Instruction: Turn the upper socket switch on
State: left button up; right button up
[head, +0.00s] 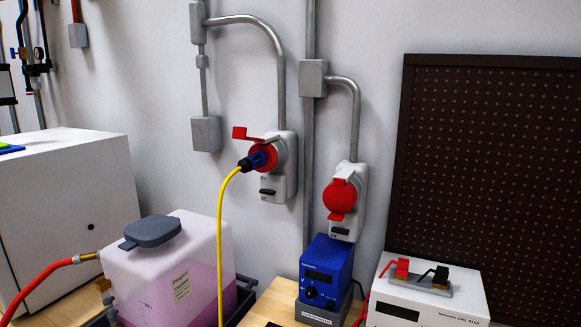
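The upper socket (287,170) is a grey wall box with a red round outlet, and its red lid (252,136) is flipped up. A blue and black plug (258,159) on a yellow cable (220,235) sits at the outlet. The dark switch (267,191) is low on the box's front; its position is too small to tell. The lower socket (354,183) to the right has its red lid (340,197) shut, with a dark switch (340,231) below. Neither of my grippers is in view.
The yellow cable hangs in front of the wall, left of the switch. Below stand a pink-filled tank (175,265), a blue device (327,268) and a white unit with clamps (430,300). A dark pegboard (490,160) is at right.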

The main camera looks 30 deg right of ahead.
aim_at(270, 191)
jog(key=z, duration=0.95)
